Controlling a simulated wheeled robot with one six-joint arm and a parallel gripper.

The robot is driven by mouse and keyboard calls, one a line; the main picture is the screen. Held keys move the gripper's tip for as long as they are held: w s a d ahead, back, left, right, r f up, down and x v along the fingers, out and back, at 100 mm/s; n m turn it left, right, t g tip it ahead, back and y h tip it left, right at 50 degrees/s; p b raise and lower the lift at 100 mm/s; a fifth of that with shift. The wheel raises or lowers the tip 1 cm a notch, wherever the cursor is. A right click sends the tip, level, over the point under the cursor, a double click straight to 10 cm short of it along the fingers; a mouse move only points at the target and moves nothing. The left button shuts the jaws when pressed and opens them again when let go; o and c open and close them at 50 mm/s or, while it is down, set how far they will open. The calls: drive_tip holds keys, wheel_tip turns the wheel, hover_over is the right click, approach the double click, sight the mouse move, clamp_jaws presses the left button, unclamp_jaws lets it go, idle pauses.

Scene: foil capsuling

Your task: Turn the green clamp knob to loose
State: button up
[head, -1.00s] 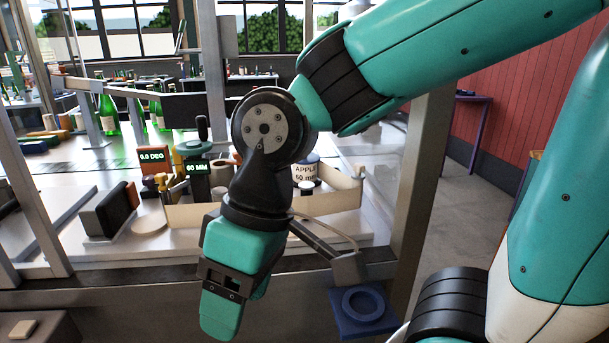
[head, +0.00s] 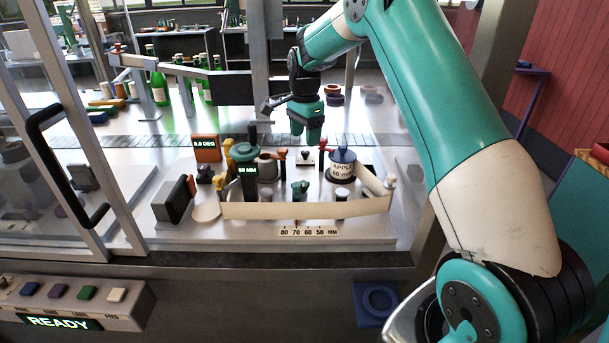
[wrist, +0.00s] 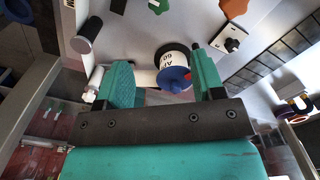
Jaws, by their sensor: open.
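A small green knob (head: 300,189) stands on the pale machine plate, behind the front ruler strip. I take it to be the clamp knob; the star-shaped green knob (wrist: 158,5) at the top edge of the wrist view looks like the same one, partly cut off. Its setting cannot be read. My gripper (head: 307,138) hangs pointing down above the back of the plate, apart from the knob. In the wrist view its two green fingers (wrist: 162,75) are spread, with nothing held; the labelled roll shows beyond them.
The APPLE roll (head: 342,169) with a blue top stands right of the knob. A green-topped post (head: 247,172) reading 60 MM stands left. A cream strip (head: 270,210) runs along the front. Green bottles (head: 157,85) stand behind. A door frame (head: 85,130) is at left.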

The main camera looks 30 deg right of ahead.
sight(305, 182)
wheel_tip(305, 182, down, 15)
drive_tip(key=p, duration=0.5)
drive_tip(key=c, duration=0.9)
